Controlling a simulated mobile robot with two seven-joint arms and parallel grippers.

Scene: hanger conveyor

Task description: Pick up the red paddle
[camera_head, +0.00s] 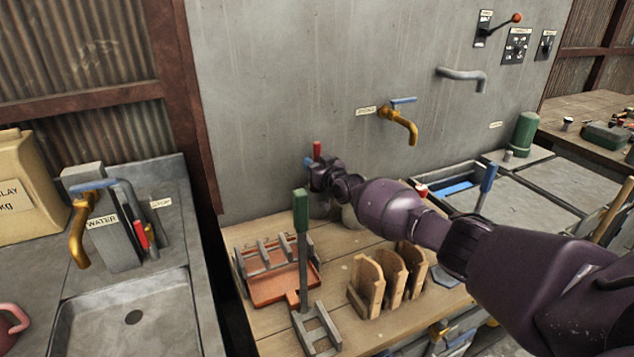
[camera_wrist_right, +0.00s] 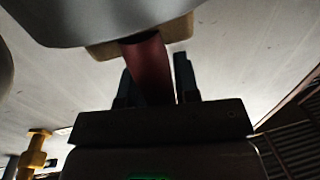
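The red paddle shows in the head view as a short upright red handle (camera_head: 317,150) beside the concrete wall, just above my right gripper (camera_head: 322,176). In the right wrist view, a dark red handle (camera_wrist_right: 149,68) stands between the two fingers of my right gripper (camera_wrist_right: 157,85). It is close to the left finger, and a narrow bright gap shows beside the right finger. The gripper appears open around it. The far end of the paddle is hidden by the gripper and a grey and wooden shape. My left gripper is not in view.
On the wooden bench (camera_head: 262,323) are a green-handled paddle (camera_head: 301,212), an orange tray (camera_head: 275,290) and a wooden rack (camera_head: 368,285). A blue-handled paddle (camera_head: 487,180) stands at right. A brass tap (camera_head: 400,120) projects from the wall. A sink (camera_head: 130,310) is at left.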

